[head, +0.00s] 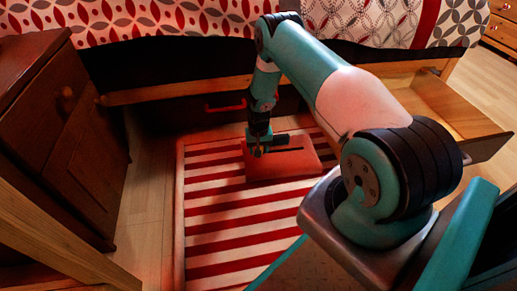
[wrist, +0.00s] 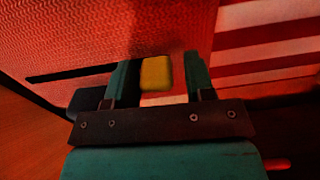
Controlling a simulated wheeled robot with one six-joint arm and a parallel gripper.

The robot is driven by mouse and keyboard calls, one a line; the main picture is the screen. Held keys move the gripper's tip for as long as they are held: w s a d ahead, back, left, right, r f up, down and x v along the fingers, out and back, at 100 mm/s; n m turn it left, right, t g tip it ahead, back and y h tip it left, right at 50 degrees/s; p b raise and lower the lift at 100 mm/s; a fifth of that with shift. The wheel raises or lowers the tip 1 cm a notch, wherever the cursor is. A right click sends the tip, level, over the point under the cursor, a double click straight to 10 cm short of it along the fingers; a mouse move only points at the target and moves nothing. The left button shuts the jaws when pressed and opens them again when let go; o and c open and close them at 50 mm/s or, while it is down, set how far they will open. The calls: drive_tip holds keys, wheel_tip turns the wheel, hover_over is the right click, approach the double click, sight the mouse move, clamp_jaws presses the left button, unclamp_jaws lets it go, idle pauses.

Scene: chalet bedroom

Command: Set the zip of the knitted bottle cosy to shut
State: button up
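A yellow tab, seemingly the zip pull (wrist: 155,73), sits between the two teal fingers of my gripper (wrist: 158,80). The tab is close to the left finger, and a gap shows beside the right finger. My gripper (head: 258,151) points down over the cosy's left part. It hides that end of the zip.
The red-and-white striped rug (head: 215,225) has bare room in front of the cosy. A brown cabinet (head: 70,150) stands at the left. The bed (head: 130,20) is behind, with an open wooden drawer (head: 450,105) at the right.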

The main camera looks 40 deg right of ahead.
drive_tip(key=shift+o, duration=0.3)
drive_tip(key=shift+d, duration=0.1)
wheel_tip(320, 180, up, 17)
drive_tip(key=p, duration=0.9)
drive_tip(key=shift+r, duration=0.2)
drive_tip(key=shift+r, duration=0.1)
drive_tip(key=s+a+r+n+y+p, duration=0.1)
drive_tip(key=s+a+r+n, duration=0.1)
drive_tip(key=a+r, duration=0.65)
drive_tip(key=s+a+r+n+t+y+p, duration=0.15)
drive_tip(key=a+r, duration=0.45)
drive_tip(key=r, duration=0.6)
drive_tip(key=s+a+r+n+g+p, duration=0.1)
drive_tip(key=s+a+r+n, duration=0.15)
drive_tip(key=a+r, duration=0.6)
drive_tip(key=s+a+r+n+y+p, duration=0.15)
drive_tip(key=s+a+r+n, duration=0.25)
drive_tip(key=s+r, duration=0.55)
drive_tip(key=s+a+r+n+p, duration=0.2)
drive_tip(key=s+a+r+n, duration=0.3)
drive_tip(key=s, duration=0.7)
wheel_tip(320, 180, up, 38)
drive_tip(key=m+p, duration=0.1)
drive_tip(key=p, duration=3.6)
drive_tip(key=shift+w+d+r, duration=0.2)
drive_tip(key=shift+d+r, duration=0.05)
drive_tip(key=shift+d, duration=0.1)
